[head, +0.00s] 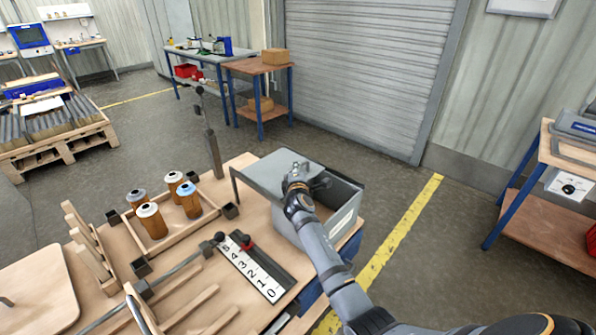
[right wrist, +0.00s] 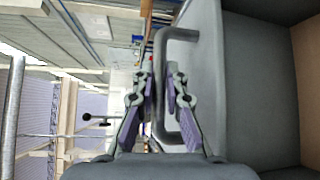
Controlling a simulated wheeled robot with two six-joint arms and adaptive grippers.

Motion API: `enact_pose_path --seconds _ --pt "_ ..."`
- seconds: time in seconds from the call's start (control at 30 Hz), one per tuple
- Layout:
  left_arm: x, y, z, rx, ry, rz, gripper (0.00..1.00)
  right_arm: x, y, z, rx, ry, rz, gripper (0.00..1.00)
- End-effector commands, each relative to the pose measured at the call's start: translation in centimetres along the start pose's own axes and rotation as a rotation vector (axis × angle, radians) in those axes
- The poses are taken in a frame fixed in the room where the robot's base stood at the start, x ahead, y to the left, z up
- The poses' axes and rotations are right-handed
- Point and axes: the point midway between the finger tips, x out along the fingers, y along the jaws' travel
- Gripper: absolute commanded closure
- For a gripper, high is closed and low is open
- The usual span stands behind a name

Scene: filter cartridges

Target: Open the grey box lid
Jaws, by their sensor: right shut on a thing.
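The grey box (head: 301,234) stands on the wooden table, with a pale label on its side. Its flat grey lid (head: 262,172) sits over the left part of the box. The dark interior (head: 338,189) shows open to the right of the lid. My right gripper (head: 297,172) is at the lid's right edge. In the right wrist view, my right gripper (right wrist: 160,90) is shut on the lid's grey bar handle (right wrist: 161,60), which passes between the fingers. The box's inside shows in that view at the right. My left gripper is not in view.
Left of the box is a wooden tray (head: 205,222) with several filter cartridges (head: 188,198). In front lies a numbered scale (head: 252,268) with a red knob. A dark post (head: 212,145) stands behind the tray. Open floor lies right of the table.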

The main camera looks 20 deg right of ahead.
Motion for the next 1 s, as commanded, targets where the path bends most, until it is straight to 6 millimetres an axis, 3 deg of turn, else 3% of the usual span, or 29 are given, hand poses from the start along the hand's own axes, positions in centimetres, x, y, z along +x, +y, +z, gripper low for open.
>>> enact_pose_path --seconds 0.1,0.13,0.3,0.67,1.0 --pt "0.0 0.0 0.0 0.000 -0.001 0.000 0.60 0.0 0.0 0.0 0.000 0.000 0.000 1.00" --pt "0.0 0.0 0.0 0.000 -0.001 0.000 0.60 0.0 0.0 0.0 0.000 0.000 0.000 0.84" --pt "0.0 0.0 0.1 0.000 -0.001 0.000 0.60 0.0 0.0 0.0 0.001 0.000 0.000 0.64" --pt "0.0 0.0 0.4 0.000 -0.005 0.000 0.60 -0.7 -0.1 -0.1 0.003 0.001 0.000 0.64" --pt "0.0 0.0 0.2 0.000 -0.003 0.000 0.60 -8.3 -0.1 -0.1 0.005 0.002 -0.002 0.64"
